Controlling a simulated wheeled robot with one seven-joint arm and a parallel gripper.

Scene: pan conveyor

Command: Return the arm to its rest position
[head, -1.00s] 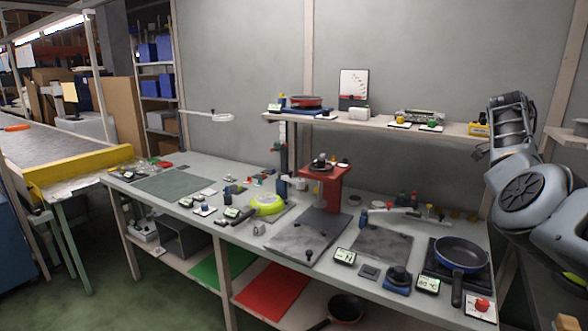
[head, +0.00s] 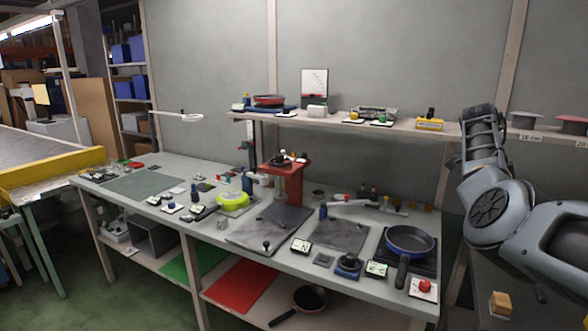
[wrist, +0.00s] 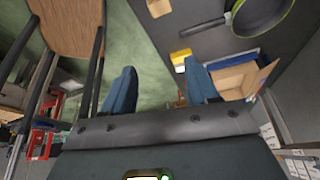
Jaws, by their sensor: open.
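My gripper (wrist: 160,92) shows in the wrist view with its two blue-grey fingers spread apart and nothing between them. In that view it is over green floor (wrist: 165,40), clear of any surface. In the head view my arm is folded at the right side, to the right of the workbench (head: 135,204); the gripper itself cannot be made out there. A dark blue pan (head: 408,240) sits on a black plate at the bench's right end, apart from the arm.
A shelf (head: 215,113) above the bench carries a red pan (head: 269,100) and devices. A red press (head: 285,170) stands mid-bench. A stool (wrist: 70,25) and an open cardboard box (wrist: 238,78) show in the wrist view. A dark pan (head: 310,298) lies on the lower shelf.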

